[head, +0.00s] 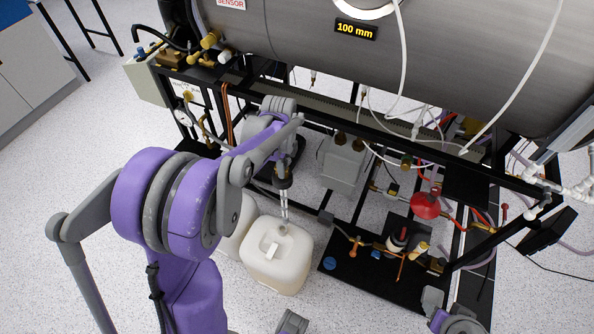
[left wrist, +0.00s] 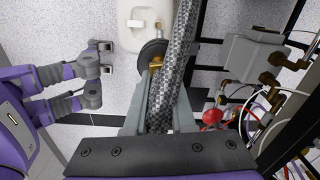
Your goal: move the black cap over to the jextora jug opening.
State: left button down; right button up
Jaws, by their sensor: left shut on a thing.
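The white jextora jug (head: 277,262) stands on the floor, its opening facing up; it also shows at the top of the left wrist view (left wrist: 133,38). My left gripper (head: 285,163) is shut on the black cap (left wrist: 150,52), a round disc with a brass fitting, and holds it above the jug. Dark braided hose runs past the cap. Pale tubes (head: 284,205) hang below the cap toward the jug opening. I cannot tell whether their ends are inside. My right gripper (left wrist: 107,58) shows at the left of the wrist view, its fingertips apart and empty.
A second white jug (head: 240,228) stands behind and left of the first. A grey box (head: 345,165), a red part (head: 425,205) and a black frame with valves lie to the right. The big grey cylinder (head: 430,60) hangs above. Speckled floor is clear in front.

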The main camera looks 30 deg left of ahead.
pick_arm(q)
jog(key=shift+s+a+r+m, duration=0.2)
jog(key=shift+a+m, duration=0.15)
jog(key=shift+m, duration=0.1)
jog(key=shift+s+a+r+m, duration=0.2)
jog(key=shift+a+m, duration=0.1)
jog(key=shift+m, duration=0.15)
jog(key=shift+f, duration=0.15)
pick_arm(e)
jog(key=shift+f, duration=0.1)
pick_arm(q)
notch_tip(320, 180, down, 4)
jog(key=b, duration=0.3)
jog(key=shift+f+b, duration=0.65)
jog(key=shift+f, duration=0.2)
pick_arm(e)
jog(key=shift+s+f, duration=0.2)
jog(key=shift+f, duration=0.9)
jog(key=shift+s+f, duration=0.15)
jog(key=shift+f, duration=0.9)
pick_arm(q)
jog(key=shift+f, duration=0.1)
pick_arm(e)
jog(key=shift+f, duration=0.1)
